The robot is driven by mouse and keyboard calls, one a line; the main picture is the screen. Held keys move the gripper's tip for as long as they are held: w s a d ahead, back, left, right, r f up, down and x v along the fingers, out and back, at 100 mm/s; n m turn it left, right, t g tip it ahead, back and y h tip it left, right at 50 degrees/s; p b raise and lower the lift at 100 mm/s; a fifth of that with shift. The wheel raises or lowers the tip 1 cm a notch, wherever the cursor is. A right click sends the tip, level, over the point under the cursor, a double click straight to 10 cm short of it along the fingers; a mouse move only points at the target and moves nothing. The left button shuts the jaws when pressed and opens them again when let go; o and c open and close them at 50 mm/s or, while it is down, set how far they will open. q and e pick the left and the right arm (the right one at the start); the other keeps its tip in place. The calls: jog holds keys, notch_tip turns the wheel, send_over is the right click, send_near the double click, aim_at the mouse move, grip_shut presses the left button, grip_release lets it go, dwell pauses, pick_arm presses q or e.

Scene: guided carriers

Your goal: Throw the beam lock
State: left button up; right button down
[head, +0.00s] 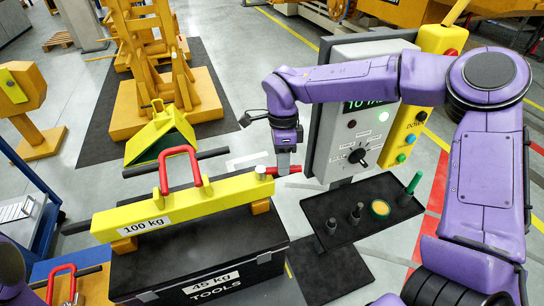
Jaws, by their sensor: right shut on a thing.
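A yellow beam (185,208) marked "100 kg" lies across a black toolbox (215,248), with a red loop handle (165,172) standing on its top. At the beam's right end is a grey round knob with a short red lever (271,171), which looks like the beam lock. My right gripper (284,166) points down at this lever and is shut on it, hiding part of it. The lever lies about level, pointing right. My left gripper is out of view; only a purple piece of my left arm shows at the bottom left corner.
A grey control panel (322,140) with a screen, dial and buttons stands just right of my right gripper. A black tray (345,240) with several upright pieces lies below it. A yellow-green hooked frame (163,135) is behind the beam. A blue cart is at left.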

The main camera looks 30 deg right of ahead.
jog(key=shift+w+r+n+p, duration=0.15)
jog(key=shift+r+n+p, duration=0.15)
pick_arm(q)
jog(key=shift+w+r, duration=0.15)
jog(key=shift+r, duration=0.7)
pick_arm(e)
jog(key=shift+w+d+f, duration=0.1)
jog(key=shift+w+f, duration=0.05)
jog(key=shift+f, duration=0.1)
jog(key=c, duration=1)
grip_release()
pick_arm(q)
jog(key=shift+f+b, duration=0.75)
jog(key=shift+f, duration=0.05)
pick_arm(e)
jog(key=r, duration=0.3)
jog(key=w+r, duration=0.1)
jog(key=r, duration=0.3)
jog(key=w+r, duration=0.1)
jog(key=r, duration=0.2)
jog(key=shift+d+r, duration=0.15)
jog(key=shift+d, duration=0.15)
